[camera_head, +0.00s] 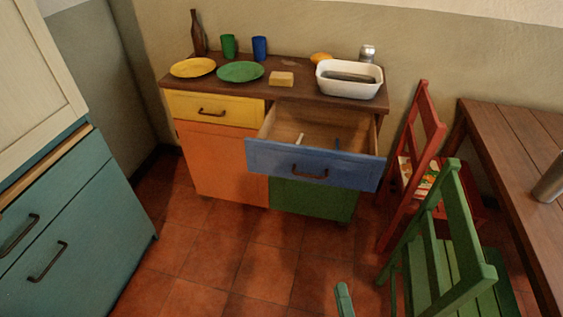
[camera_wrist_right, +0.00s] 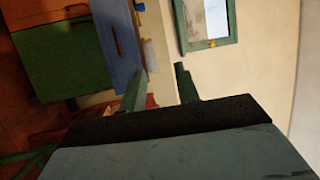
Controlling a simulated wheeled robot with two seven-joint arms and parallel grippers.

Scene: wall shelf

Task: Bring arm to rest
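My right gripper (camera_head: 344,299) shows only as a small teal piece at the bottom edge of the head view, over the tiled floor. In the right wrist view my right gripper (camera_wrist_right: 160,70) has its two teal fingers apart with nothing between them. It touches nothing that I can see. My left gripper is in neither view. The blue drawer (camera_head: 315,166) of the low cabinet stands pulled open, with a few small items inside. The blue drawer front also shows in the right wrist view (camera_wrist_right: 118,40).
A green chair (camera_head: 458,220) and a red chair (camera_head: 425,130) stand at the right by a wooden table (camera_head: 525,150). A teal cabinet (camera_head: 75,220) is at the left. Plates, cups, a bottle and a white basin (camera_head: 349,88) stand on the cabinet top. The middle floor is clear.

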